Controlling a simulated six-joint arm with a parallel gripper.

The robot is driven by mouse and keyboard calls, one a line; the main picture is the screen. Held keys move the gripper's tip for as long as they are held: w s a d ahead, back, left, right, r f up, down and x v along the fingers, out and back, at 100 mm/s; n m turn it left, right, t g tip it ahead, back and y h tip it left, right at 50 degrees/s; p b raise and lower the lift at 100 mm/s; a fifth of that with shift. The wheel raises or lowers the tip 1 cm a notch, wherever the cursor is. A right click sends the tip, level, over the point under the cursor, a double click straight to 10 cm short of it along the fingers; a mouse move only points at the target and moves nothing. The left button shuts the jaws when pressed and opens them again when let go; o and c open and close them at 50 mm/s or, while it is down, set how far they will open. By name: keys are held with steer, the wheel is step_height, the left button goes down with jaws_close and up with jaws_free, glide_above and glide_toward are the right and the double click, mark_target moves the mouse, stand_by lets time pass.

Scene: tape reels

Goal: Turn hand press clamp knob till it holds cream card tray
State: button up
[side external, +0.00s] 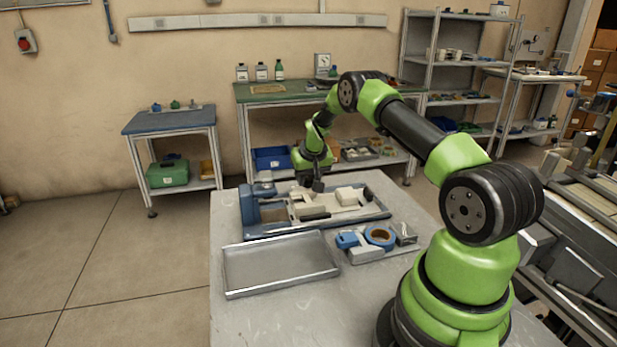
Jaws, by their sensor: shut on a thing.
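The hand press (248,208) lies on the grey work table, a long blue frame with a blue upright block at its left end. The cream card tray (345,204) appears to be the pale part within the frame; its exact outline is hard to tell at this size. My gripper (318,187) points down over the middle of the press. Its fingers are closed at a small dark part, which looks like the clamp knob, mostly hidden by the fingers. Whether the clamp touches the tray cannot be made out.
An empty grey metal tray (280,262) lies in front of the press. A blue tape reel (380,236) on a dispenser stands to its right, close to my arm's base. The grey table (340,310) is bare at the front. Benches and shelves stand behind.

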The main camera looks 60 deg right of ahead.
steer(key=m+g, duration=0.1)
steer(key=m, duration=0.1)
steer(key=m+h, duration=0.1)
steer(key=m, duration=0.2)
steer(key=shift+w+m+g, duration=0.1)
steer(key=shift+m+g, duration=0.2)
steer(key=shift+g, duration=0.1)
stand_by(0.3)
steer(key=o, duration=0.9)
steer(key=shift+a+r, duration=0.1)
steer(key=v, duration=0.9)
steer(key=shift+a+r, duration=0.2)
steer(key=shift+r, duration=0.1)
